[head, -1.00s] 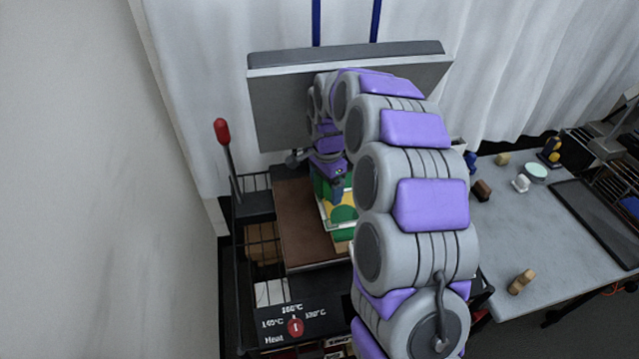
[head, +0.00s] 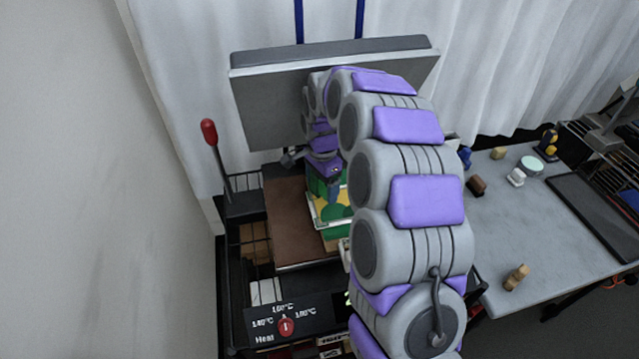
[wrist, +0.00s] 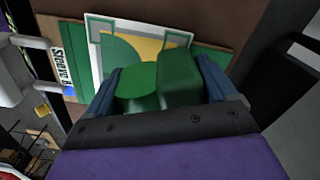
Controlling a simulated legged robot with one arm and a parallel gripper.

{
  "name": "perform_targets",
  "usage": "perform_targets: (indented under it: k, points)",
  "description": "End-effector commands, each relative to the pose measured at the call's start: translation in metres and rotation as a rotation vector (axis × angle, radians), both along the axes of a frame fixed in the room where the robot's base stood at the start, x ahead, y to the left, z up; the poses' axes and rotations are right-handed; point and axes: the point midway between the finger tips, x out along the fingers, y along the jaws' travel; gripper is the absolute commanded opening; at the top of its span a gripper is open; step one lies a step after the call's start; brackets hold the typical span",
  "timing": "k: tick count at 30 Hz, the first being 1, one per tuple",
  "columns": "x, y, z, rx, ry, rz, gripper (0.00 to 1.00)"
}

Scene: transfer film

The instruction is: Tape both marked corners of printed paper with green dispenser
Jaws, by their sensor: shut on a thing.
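My gripper (wrist: 160,95) is shut on the green dispenser (wrist: 180,80), which sits between its two blue-grey fingers in the wrist view. The printed paper (wrist: 92,48) is white-edged with green and yellow shapes and lies just beyond the dispenser. Grey corner marks show at its upper left (wrist: 101,27) and upper right (wrist: 178,38). The dispenser hides the paper's near part. In the head view the paper (head: 334,212) lies on the brown press bed, partly behind my arm. The dispenser (head: 318,186) is over the paper's far side; I cannot tell if it touches.
The brown press bed (head: 290,220) stands under a raised grey plate (head: 270,105). A red-tipped lever (head: 209,132) rises at the left, and a heat dial (head: 286,326) is in front. A grey table (head: 500,235) with small items is at right.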

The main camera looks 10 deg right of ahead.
Motion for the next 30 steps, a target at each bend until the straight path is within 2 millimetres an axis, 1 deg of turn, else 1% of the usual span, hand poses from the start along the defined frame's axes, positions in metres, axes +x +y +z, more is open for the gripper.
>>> perform_targets:
  k: [6,19,30]
  points:
    - [0.0,0.0065,-0.0023,-0.005,0.0,0.002,0.61]
    - [0.0001,-0.0019,-0.0067,0.002,0.0,0.002,0.61]
    - [0.0002,0.0046,-0.007,-0.004,0.0,0.002,0.61]
